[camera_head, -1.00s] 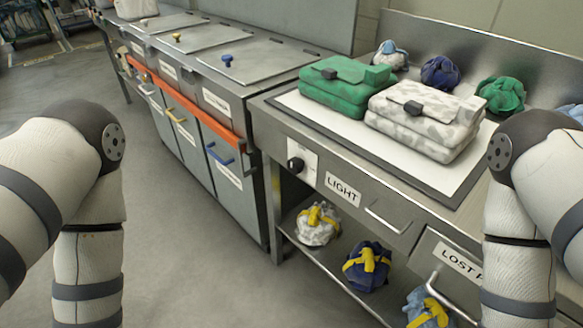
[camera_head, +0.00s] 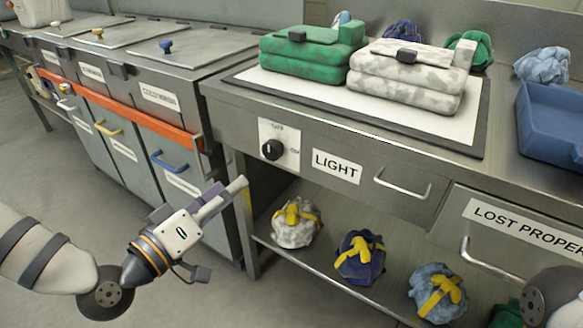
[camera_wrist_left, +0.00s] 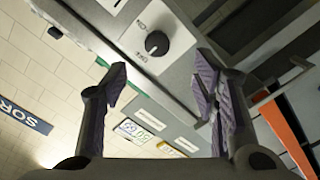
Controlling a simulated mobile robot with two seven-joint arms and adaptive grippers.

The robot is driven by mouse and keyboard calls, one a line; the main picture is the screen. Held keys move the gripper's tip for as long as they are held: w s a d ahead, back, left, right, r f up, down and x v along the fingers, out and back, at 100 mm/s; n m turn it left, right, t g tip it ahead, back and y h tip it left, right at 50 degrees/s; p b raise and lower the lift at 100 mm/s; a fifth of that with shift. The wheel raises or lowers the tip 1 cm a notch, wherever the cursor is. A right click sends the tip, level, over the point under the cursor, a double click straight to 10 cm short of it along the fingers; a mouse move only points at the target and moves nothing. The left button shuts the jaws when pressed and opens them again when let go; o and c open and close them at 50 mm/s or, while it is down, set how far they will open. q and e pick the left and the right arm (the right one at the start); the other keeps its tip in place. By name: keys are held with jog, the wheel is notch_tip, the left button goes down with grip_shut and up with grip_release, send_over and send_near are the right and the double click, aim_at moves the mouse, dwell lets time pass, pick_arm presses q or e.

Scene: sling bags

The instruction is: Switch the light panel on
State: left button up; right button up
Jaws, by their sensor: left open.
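The light switch is a black rotary knob (camera_head: 272,150) on a white plate (camera_head: 291,134) at the left of the bench front, beside the LIGHT label (camera_head: 337,167). The plate's markings seem to read OFF above and ON to the right; the knob's pointer is too small to read surely. The white light panel (camera_head: 385,112) lies in the bench top under two bags. My left gripper (camera_head: 222,228) is open and empty, below and left of the knob, apart from it. In the left wrist view the knob (camera_wrist_left: 157,43) shows beyond and between the open fingers (camera_wrist_left: 160,68). My right gripper is out of view.
A green bag (camera_head: 308,60) and a white-grey bag (camera_head: 408,75) sit on the panel. Several wrapped bundles lie on the lower shelf, including a navy one (camera_head: 360,257). A blue tray (camera_head: 553,125) stands right. Bins with handles (camera_head: 168,160) stand left.

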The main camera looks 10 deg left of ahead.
aim_at(269, 153)
pick_arm(q)
jog(key=x, duration=1.2)
jog(key=shift+w+r+b, duration=0.2)
jog(key=shift+r+b, duration=0.2)
jog(key=c, duration=1.2)
